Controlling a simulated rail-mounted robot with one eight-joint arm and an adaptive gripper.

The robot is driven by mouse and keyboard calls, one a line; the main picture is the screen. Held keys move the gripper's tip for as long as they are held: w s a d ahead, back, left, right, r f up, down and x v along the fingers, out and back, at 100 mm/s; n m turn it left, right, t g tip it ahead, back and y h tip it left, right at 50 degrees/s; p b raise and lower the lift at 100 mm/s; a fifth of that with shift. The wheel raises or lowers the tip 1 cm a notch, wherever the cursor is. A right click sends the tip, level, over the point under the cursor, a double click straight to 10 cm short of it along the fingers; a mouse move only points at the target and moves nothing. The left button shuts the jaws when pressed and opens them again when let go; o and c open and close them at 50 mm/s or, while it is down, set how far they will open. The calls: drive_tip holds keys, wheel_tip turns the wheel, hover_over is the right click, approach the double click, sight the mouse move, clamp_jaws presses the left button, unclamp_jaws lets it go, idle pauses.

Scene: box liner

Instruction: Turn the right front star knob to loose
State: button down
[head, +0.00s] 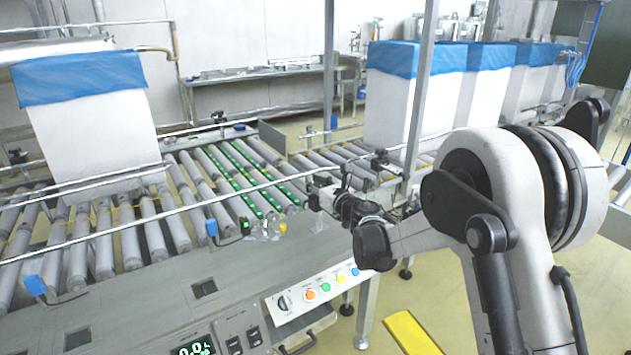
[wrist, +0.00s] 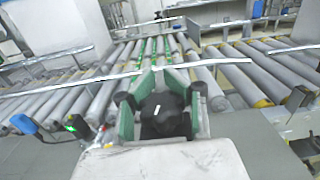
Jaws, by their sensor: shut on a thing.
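A black star knob (wrist: 163,114) shows in the wrist view, between the green-edged fingers of my gripper (wrist: 150,100). The fingers are shut on it from both sides. In the head view my gripper (head: 322,196) is at the right front edge of the roller conveyor, and I cannot make out the knob there among the dark parts. Which way the knob is turned does not show. A silver guide rail (wrist: 110,75) runs just beyond the gripper in the wrist view.
The roller conveyor (head: 200,200) carries a white box with a blue liner (head: 90,115) at left. More lined boxes (head: 400,100) stand at the back right. A steel post (head: 421,95) rises close to my arm. A button panel (head: 318,290) is on the front.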

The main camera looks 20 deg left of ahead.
drive_tip(key=shift+s+f+n+g+y, duration=0.1)
drive_tip(key=shift+s+n+g+y, duration=0.1)
drive_tip(key=shift+n+g+y, duration=0.5)
drive_tip(key=shift+s+f+n+g+y, duration=0.15)
drive_tip(key=shift+n+g+y, duration=0.25)
drive_tip(key=shift+g, duration=0.5)
drive_tip(key=c, duration=1.3)
unclamp_jaws()
drive_tip(key=shift+r, duration=0.15)
drive_tip(key=shift+a+r, duration=0.1)
wheel_tip(320, 180, up, 10)
drive_tip(key=shift+f, duration=0.1)
drive_tip(key=shift+o, duration=0.5)
